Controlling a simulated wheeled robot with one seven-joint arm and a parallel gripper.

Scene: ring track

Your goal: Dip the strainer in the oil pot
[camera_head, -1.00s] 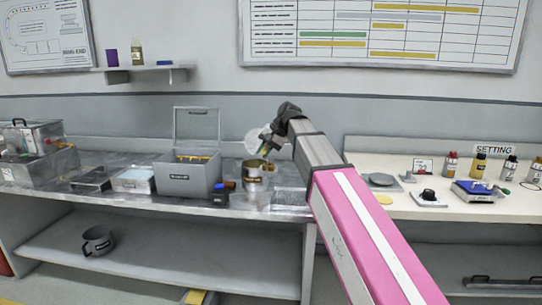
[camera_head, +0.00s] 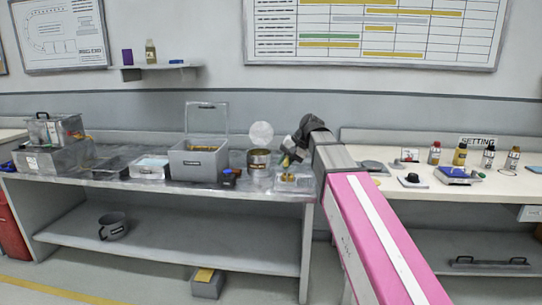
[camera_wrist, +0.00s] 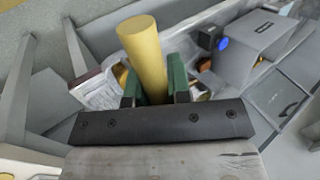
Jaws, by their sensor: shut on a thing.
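The oil pot appears to be the labelled metal tin (camera_head: 259,163) on the grey bench. A pale round disc (camera_head: 261,134) stands up behind its rim, perhaps its lid. My gripper (camera_head: 289,152) is to the right of the pot and above a clear tray (camera_head: 293,186). In the wrist view, the green fingers of my gripper (camera_wrist: 155,88) are shut on a yellow cylinder (camera_wrist: 143,50), which looks like the strainer's handle. The strainer's basket cannot be made out. The pot is not clear in the wrist view.
A white bench (camera_head: 420,195) with bottles stands at right. A dark mug (camera_head: 112,226) sits on the lower shelf.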

